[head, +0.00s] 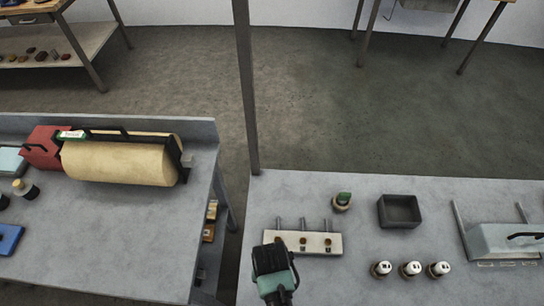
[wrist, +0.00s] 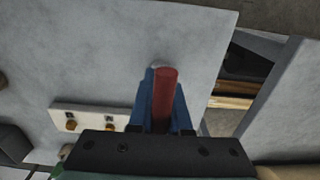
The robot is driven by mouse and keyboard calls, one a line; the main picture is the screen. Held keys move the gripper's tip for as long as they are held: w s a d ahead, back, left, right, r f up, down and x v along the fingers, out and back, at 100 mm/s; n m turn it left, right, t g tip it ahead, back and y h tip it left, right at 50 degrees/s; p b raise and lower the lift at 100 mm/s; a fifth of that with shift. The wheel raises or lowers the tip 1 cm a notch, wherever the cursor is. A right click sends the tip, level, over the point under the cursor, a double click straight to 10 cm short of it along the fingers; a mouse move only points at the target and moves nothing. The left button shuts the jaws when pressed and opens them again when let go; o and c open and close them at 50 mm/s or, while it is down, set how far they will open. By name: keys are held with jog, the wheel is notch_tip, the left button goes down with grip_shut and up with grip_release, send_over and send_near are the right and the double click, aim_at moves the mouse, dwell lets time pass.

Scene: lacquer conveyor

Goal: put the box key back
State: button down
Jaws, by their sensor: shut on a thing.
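My gripper (wrist: 160,98) is shut on a red rod-like thing, which I take to be the box key (wrist: 166,92). Its blue fingers show on both sides of the red part in the wrist view. In the head view my gripper (head: 270,258) is seen from above at the near left of the right bench; its fingers and the key are hidden there. A pale block (head: 325,243) with upright pins and brass-coloured parts stands just behind and right of it. The block also shows at the left of the wrist view (wrist: 62,113). The key's far end is hard to make out.
A post (head: 247,90) rises at the bench's back left corner. A gap separates the left bench (head: 110,245), with its tan roll (head: 120,162).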

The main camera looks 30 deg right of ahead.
jog(key=c, duration=1.3)
grip_release()
jog(key=shift+f, duration=0.15)
jog(key=o, duration=0.4)
jog(key=shift+o, duration=0.2)
